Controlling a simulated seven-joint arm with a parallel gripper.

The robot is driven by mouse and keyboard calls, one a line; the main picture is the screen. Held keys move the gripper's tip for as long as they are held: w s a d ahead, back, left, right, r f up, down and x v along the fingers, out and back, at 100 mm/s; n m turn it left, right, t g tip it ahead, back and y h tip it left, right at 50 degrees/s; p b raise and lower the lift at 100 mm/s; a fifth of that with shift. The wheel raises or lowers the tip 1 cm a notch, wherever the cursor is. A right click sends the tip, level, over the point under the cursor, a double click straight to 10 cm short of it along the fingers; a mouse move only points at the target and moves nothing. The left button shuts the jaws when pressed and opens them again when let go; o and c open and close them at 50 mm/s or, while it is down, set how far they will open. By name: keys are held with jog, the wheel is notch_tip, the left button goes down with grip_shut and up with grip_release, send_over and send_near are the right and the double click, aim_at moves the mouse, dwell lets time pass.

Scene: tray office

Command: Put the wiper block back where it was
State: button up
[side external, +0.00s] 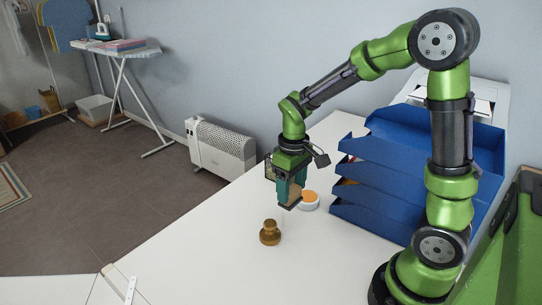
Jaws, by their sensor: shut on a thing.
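My gripper (289,196) hangs over the white table, pointing down, with its teal fingers shut on a small brown and tan block, which I take to be the wiper block (295,195). The fingers hide part of the block. It seems to be a little above the table, but I cannot tell the exact gap from this view.
A round white dish with an orange top (309,200) is just right of the gripper. A wooden knobbed piece (270,233) stands in front of it. Blue stacked trays (375,180) rise at the right. The table's left front (190,265) is mostly clear.

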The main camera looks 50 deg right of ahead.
jog(key=shift+w+f, duration=0.1)
jog(key=shift+f, duration=3.85)
jog(key=shift+f, duration=0.15)
jog(key=o, duration=0.7)
jog(key=shift+o, duration=0.2)
